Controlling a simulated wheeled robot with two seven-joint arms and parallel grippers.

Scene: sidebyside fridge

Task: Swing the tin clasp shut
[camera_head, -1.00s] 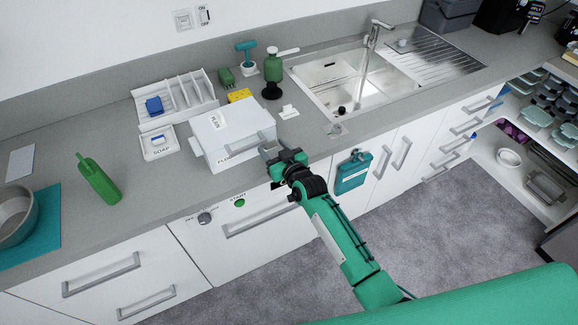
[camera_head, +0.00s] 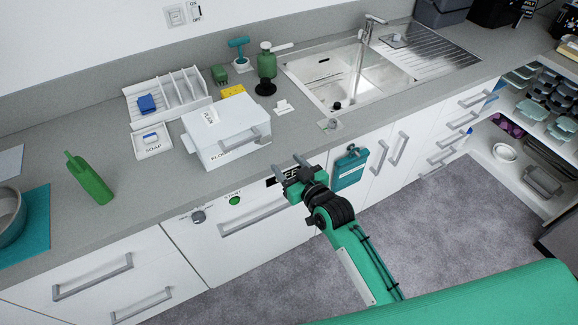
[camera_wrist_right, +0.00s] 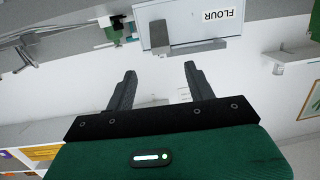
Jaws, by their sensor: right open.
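The white flour tin (camera_head: 205,128) stands at the counter's front edge in the head view, with its lid down. A grey clasp bar (camera_head: 246,138) lies along its front; I cannot tell whether it is fully latched. In the wrist view the tin (camera_wrist_right: 190,18) is upside down, and the clasp (camera_wrist_right: 158,36) shows as a grey block beside a bar. My right gripper (camera_head: 286,164) is open and empty, in front of and to the right of the tin, apart from the clasp. Its two fingers (camera_wrist_right: 159,68) are spread in the wrist view. My left gripper is not in view.
A soap tray (camera_head: 152,142) and a white rack (camera_head: 165,98) stand left of the tin. A yellow sponge (camera_head: 233,91) and green pump bottle (camera_head: 266,68) are behind it. The sink (camera_head: 345,75) is right.

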